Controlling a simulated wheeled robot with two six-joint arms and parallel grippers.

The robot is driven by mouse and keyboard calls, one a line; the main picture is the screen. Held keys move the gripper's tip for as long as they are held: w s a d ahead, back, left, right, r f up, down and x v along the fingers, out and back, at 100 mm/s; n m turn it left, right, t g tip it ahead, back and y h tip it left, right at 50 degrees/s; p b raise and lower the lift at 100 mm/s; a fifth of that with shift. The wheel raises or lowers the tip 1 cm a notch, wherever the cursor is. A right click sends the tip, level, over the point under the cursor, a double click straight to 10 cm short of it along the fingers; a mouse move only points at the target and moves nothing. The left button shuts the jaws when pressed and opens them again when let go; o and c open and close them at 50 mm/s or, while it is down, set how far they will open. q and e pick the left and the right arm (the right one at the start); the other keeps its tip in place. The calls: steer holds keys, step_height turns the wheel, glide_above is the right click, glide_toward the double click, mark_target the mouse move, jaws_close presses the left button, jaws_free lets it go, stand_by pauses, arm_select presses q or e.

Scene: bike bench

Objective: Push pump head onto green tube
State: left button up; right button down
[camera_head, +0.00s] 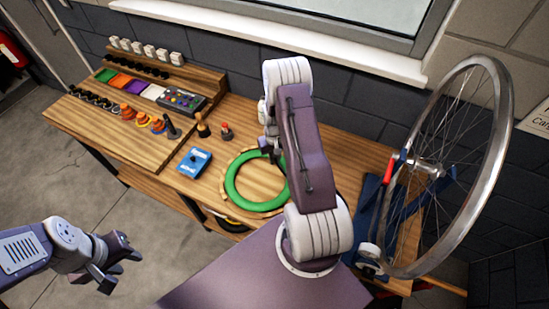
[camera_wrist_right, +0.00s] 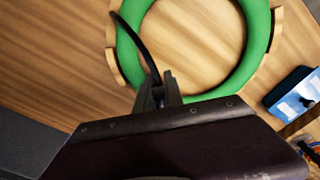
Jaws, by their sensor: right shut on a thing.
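The green tube (camera_head: 232,182) is a ring lying on the wooden bench inside a light wooden holder; it also shows in the right wrist view (camera_wrist_right: 258,40). My right gripper (camera_wrist_right: 158,92) is shut on a small dark piece, apparently the pump head, at the near edge of the tube. A thin black hose (camera_wrist_right: 140,45) curves away from it across the ring. Whether the pump head touches the tube or sits on it, I cannot tell. In the head view my right arm hides most of this gripper. My left gripper (camera_head: 117,268) is open and empty, off the bench's front.
A blue box (camera_head: 194,162) lies left of the ring, with two small upright tools (camera_head: 226,131) behind it. A bike wheel (camera_head: 500,130) stands in a blue stand at the right. Small parts and colored bins (camera_head: 130,85) fill the left bench.

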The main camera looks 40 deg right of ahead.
steer(key=shift+f, duration=0.4)
steer(key=c, duration=1.4)
jaws_free()
steer(key=shift+o, duration=0.2)
step_height(320, 180, up, 8)
steer(key=b, duration=0.3)
steer(key=shift+r, duration=0.6)
